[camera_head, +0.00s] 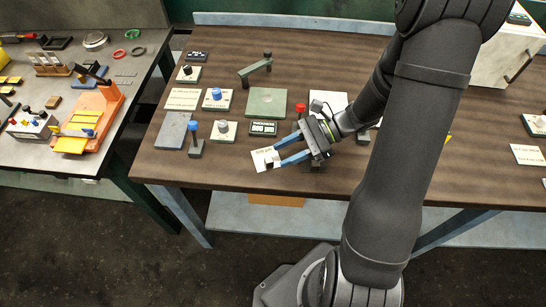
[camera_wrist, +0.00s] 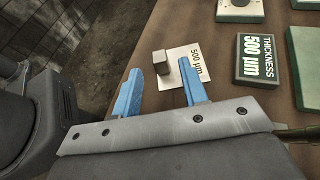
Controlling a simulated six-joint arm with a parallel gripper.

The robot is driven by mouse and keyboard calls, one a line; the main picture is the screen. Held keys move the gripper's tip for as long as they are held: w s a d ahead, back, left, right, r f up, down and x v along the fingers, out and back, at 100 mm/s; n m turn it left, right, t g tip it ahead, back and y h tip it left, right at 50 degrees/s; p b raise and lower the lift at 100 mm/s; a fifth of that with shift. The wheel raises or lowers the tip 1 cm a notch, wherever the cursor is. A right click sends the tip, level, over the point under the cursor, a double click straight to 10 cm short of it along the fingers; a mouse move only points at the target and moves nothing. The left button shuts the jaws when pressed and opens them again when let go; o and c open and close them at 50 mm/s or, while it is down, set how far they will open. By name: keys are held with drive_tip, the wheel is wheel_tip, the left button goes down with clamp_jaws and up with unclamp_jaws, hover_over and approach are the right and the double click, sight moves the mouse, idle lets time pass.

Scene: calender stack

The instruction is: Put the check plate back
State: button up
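A small grey block (camera_head: 271,157) stands at the near edge of the table on a white card (camera_head: 262,166). The block also shows in the wrist view (camera_wrist: 161,62), at the left side of the card (camera_wrist: 190,58), which reads "500 µm". No label names the check plate; this block may be it. My gripper (camera_head: 279,155) has its two blue fingers apart, low over the table. In the wrist view the block lies between the lines of the fingertips (camera_wrist: 159,80), with a gap on each side. Nothing is held.
A green display (camera_head: 263,128) reading "THICKNESS 500 µm" sits just behind. A green plate (camera_head: 266,101), a blue-knobbed post (camera_head: 195,140) and several knobbed pads stand nearby. A red-capped post (camera_head: 300,108) is behind my gripper. The table's front edge is close.

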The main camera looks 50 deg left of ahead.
sight(269, 160)
drive_tip(key=v, duration=0.6)
drive_tip(key=shift+w+d+r, duration=0.15)
drive_tip(key=shift+w+r, duration=0.05)
drive_tip(key=shift+w, duration=0.15)
drive_tip(key=x, duration=1.2)
drive_tip(key=shift+s+f, duration=0.1)
drive_tip(key=shift+f, duration=0.05)
drive_tip(key=shift+r, duration=1)
